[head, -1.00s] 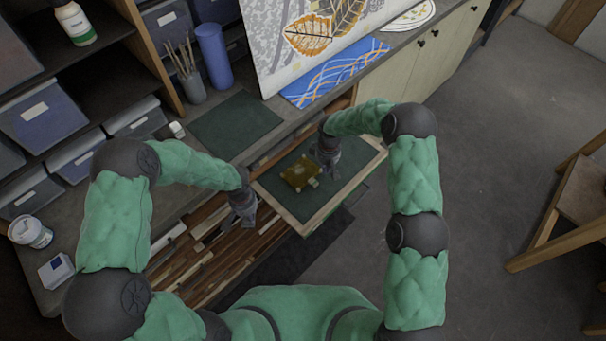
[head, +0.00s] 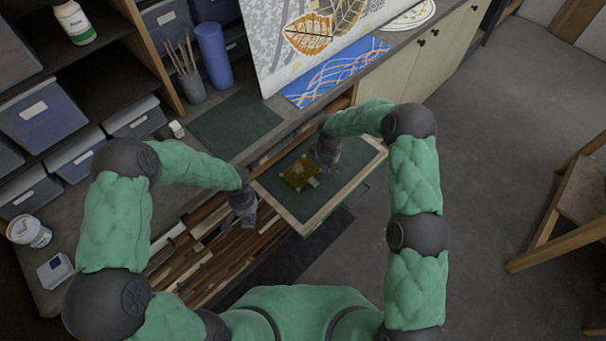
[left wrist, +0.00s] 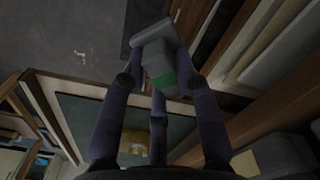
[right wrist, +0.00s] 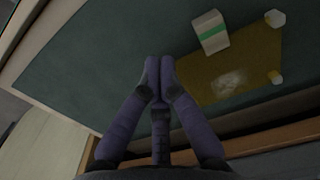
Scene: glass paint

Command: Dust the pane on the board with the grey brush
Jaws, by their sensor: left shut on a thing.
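The board (head: 318,200), a dark green panel with a pale wooden rim, bears the amber pane (head: 296,175). In the right wrist view the pane (right wrist: 205,75) has a pale dusty patch. My left gripper (head: 243,207) is left of the board and apart from the pane. In the left wrist view it is shut on the grey brush (left wrist: 157,62), a grey block with a green band. My right gripper (head: 327,158) is over the board beside the pane. Its fingers (right wrist: 158,70) are together and empty.
A cream block with a green band (right wrist: 211,32) lies beside the pane, with small pale pegs (right wrist: 275,18) at its edge. Open drawers of coloured strips (head: 215,245) lie below my left gripper. A dark green mat (head: 235,122) lies on the counter behind.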

